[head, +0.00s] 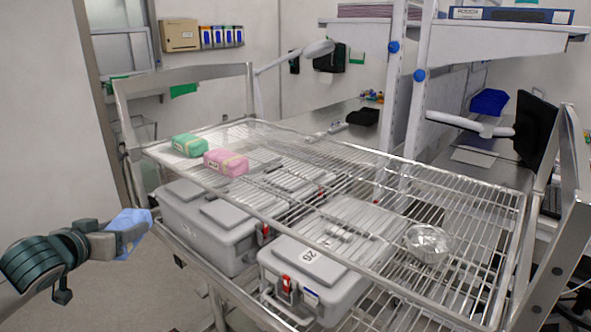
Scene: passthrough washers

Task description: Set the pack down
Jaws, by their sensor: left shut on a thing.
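A blue pack (128,222) is held in my left gripper (120,236), which comes in from the left and is shut on it. The pack is in the air to the left of the wire rack, apart from it. The wire rack's top shelf (335,215) spans the middle of the head view. A green pack (189,145) and a pink pack (226,163) lie side by side at the shelf's left end. Part of the blue pack is hidden by the gripper. My right gripper is not in view.
A clear round bowl (427,243) sits on the shelf at the right. Two grey lidded cases (208,226) (316,268) stand on the level below. Metal end frames rise at the rack's left and right. The shelf's middle is bare wire.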

